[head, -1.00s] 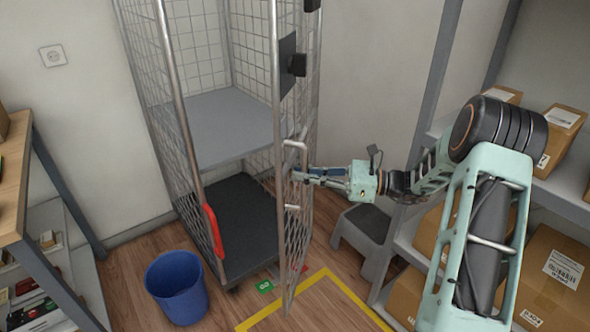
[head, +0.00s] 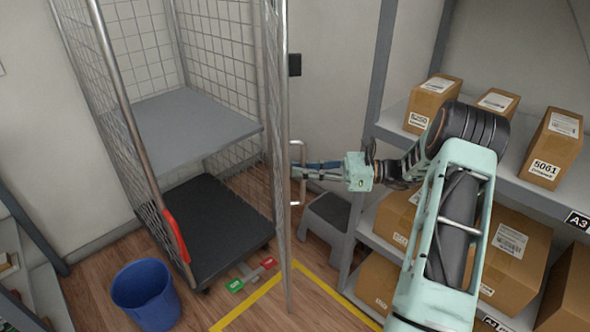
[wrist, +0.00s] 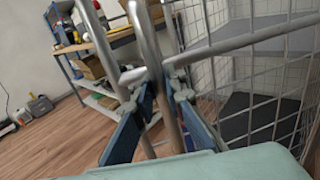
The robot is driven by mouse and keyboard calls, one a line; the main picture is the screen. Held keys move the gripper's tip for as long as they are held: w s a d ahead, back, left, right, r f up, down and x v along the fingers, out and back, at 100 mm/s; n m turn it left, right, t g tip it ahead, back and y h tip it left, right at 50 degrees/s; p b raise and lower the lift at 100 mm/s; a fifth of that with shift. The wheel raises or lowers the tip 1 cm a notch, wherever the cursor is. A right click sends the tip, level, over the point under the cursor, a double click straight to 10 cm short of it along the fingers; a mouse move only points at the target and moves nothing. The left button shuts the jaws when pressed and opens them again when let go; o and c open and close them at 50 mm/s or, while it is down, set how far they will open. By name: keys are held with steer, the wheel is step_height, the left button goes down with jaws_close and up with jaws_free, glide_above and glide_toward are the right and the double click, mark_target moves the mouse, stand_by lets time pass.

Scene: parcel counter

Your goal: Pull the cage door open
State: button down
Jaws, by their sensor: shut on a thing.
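The cage door (head: 278,120), a tall mesh panel in a grey tube frame, stands swung out from the cage and shows nearly edge-on in the head view. Its U-shaped tube handle (head: 302,150) sticks out on the right. My gripper (head: 299,171) comes from the right and is shut on this handle. In the wrist view my gripper's blue fingers (wrist: 158,88) lie on either side of a grey tube. The cage (head: 112,90) has an open front, with a grey shelf (head: 185,125) and a dark base (head: 215,225).
A blue bin (head: 146,295) stands before the cage at left. A step stool (head: 326,218) stands behind the handle. Shelving with cartons (head: 545,150) lies right, close to my arm. Yellow tape (head: 255,305) marks the wood floor. A workbench (wrist: 110,42) shows in the wrist view.

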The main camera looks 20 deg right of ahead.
stand_by(0.3)
steer(key=c, duration=2)
jaws_free()
steer(key=shift+r, duration=0.1)
step_height(320, 180, up, 10)
steer(key=shift+f, duration=0.1)
steer(key=shift+c, duration=0.5)
